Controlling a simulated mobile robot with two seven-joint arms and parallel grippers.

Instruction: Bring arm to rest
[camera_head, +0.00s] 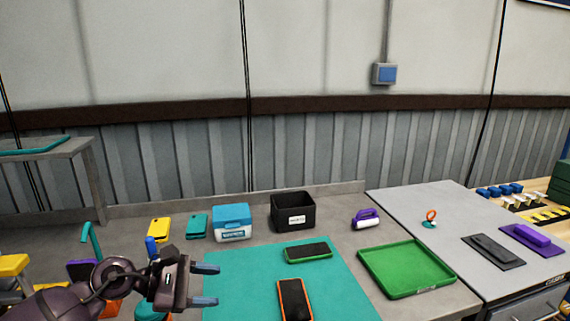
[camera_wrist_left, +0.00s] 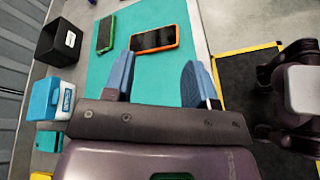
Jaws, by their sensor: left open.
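My left arm comes in from the lower left in the head view. Its gripper (camera_head: 205,285) is open, with two blue fingertips apart and nothing between them. It hangs at the left edge of a teal mat (camera_head: 235,300). In the left wrist view the open gripper (camera_wrist_left: 158,82) also shows empty, with the mat (camera_wrist_left: 150,90) beyond its fingers. My right gripper is not in view in the head view; a dark arm part at the right of the wrist view does not show its jaws clearly.
On the mat lie a green-cased phone (camera_head: 307,252) and an orange-cased phone (camera_head: 293,300). Behind stand a blue-white box (camera_head: 232,222) and a black bin (camera_head: 293,212). A green tray (camera_head: 447,278) lies to the right. Yellow (camera_head: 159,229) and teal (camera_head: 197,225) items lie at back left.

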